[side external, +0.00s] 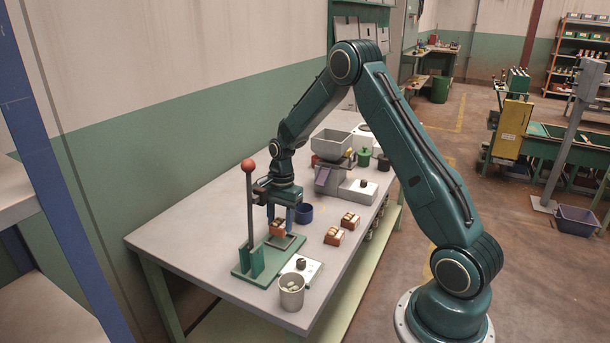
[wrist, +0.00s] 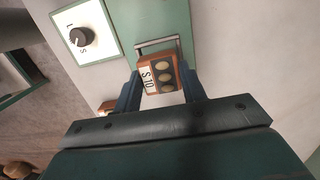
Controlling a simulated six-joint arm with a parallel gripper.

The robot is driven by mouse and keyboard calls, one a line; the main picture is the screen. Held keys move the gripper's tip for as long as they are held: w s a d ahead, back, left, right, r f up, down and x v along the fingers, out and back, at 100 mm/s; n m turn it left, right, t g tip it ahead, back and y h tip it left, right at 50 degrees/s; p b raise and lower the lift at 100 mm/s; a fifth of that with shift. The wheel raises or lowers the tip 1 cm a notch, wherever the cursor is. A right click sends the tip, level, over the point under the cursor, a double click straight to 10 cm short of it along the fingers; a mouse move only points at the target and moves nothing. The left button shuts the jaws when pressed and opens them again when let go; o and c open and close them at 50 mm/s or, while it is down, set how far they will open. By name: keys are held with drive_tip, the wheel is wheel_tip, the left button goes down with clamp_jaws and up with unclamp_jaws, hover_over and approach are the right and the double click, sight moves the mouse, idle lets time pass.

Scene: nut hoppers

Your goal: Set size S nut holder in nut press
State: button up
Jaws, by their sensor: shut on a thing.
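The size S nut holder (wrist: 158,76) is a small orange-brown block with a white "S 10" label and several round nut spots on top. My gripper (wrist: 162,87) is shut on it, one finger on each side. In the side view the holder (side external: 277,227) hangs between the fingers over the green base of the nut press (side external: 243,267). The press has an upright lever with a red ball (side external: 248,165). In the wrist view the holder is beside a metal bracket (wrist: 157,43) on the base. I cannot tell whether its underside touches the base.
A white dial plate (wrist: 97,23) marked L and S lies beside the press. A metal cup of parts (side external: 291,293) stands at the front. Two similar holders (side external: 334,237) (side external: 350,221) sit to the right.

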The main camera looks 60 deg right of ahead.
drive_tip(key=shift+f, duration=1)
drive_tip(key=shift+f, duration=0.55)
idle(1.5)
drive_tip(key=o, duration=1.5)
drive_tip(key=shift+o, duration=0.2)
drive_tip(key=shift+r, duration=0.2)
drive_tip(key=shift+r, duration=3.35)
drive_tip(key=shift+w, duration=0.1)
